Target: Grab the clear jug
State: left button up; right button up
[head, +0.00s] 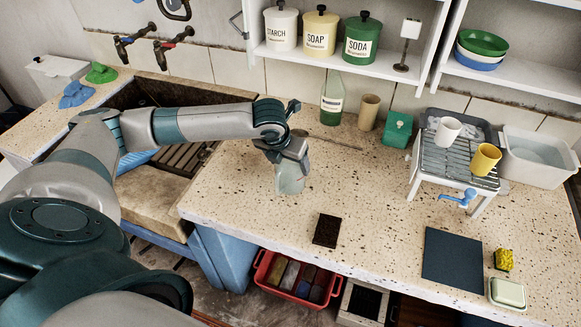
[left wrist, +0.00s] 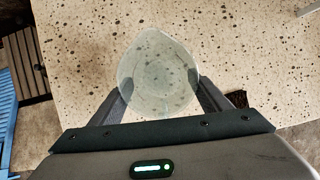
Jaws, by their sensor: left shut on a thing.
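The clear jug (head: 290,180) is a see-through vessel over the speckled counter, below my left gripper in the head view. In the left wrist view the clear jug (left wrist: 158,75) is seen from above, its round mouth and spout toward the top. My left gripper (head: 292,160) is shut on it, and the two fingers (left wrist: 158,92) press on its left and right sides. I cannot tell whether its base touches the counter. My right gripper is not in view.
A dark brown pad (head: 326,230) lies on the counter (head: 250,205) near the front edge. A green bottle (head: 332,100), a tan cup (head: 369,112) and a teal box (head: 397,129) stand behind. A rack (head: 455,160) with two mugs stands right. The sink (head: 165,95) is left.

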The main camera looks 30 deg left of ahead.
pick_arm(q)
jog(key=w+d+r+b, duration=0.3)
jog(key=d+r, duration=0.6)
jog(key=d, duration=0.2)
jog(key=shift+w+r, duration=0.3)
jog(key=shift+w, duration=0.1)
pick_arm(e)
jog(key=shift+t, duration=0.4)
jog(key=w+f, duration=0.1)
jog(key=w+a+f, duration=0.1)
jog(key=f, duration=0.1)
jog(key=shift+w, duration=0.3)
